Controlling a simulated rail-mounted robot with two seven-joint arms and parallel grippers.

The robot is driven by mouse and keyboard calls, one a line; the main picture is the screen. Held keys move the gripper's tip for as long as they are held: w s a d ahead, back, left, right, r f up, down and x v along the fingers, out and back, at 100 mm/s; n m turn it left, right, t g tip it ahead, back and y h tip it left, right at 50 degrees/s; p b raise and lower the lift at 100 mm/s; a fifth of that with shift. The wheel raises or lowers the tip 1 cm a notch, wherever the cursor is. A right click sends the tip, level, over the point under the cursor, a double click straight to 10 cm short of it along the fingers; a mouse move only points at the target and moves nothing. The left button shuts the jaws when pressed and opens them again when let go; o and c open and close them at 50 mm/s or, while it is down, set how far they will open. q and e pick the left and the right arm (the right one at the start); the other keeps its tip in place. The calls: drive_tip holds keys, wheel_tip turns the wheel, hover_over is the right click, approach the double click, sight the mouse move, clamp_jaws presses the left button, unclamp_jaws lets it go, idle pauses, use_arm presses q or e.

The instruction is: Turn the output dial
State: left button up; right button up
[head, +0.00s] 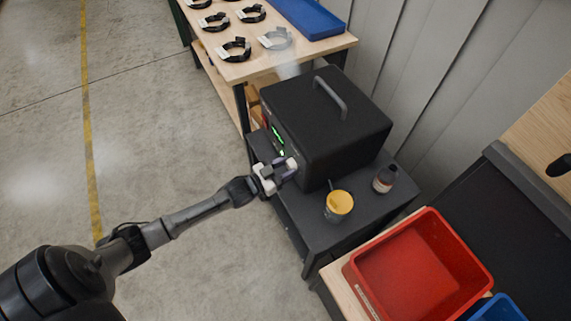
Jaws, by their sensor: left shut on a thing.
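A black box-shaped unit (327,122) with a carrying handle on top stands on a small dark table. Its left-facing front panel carries a lit green display (277,137). My left gripper (284,171) is at the lower right part of that panel, just below the display. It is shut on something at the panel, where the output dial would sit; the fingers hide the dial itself. My right gripper is not in view.
A yellow-topped cup (340,203) and a small dark bottle (385,179) stand on the dark table (318,236) beside the unit. A red tote (412,268) is at lower right. A wooden bench (228,72) holds several black strap rings and a blue tray (309,14). The floor at left is clear.

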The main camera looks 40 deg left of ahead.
use_arm(q)
drive_tip(key=shift+m, duration=0.6)
drive_tip(key=shift+p, duration=0.3)
drive_tip(key=o, duration=0.9)
drive_tip(key=shift+p+v, duration=1.45)
drive_tip(key=shift+v, duration=5.45)
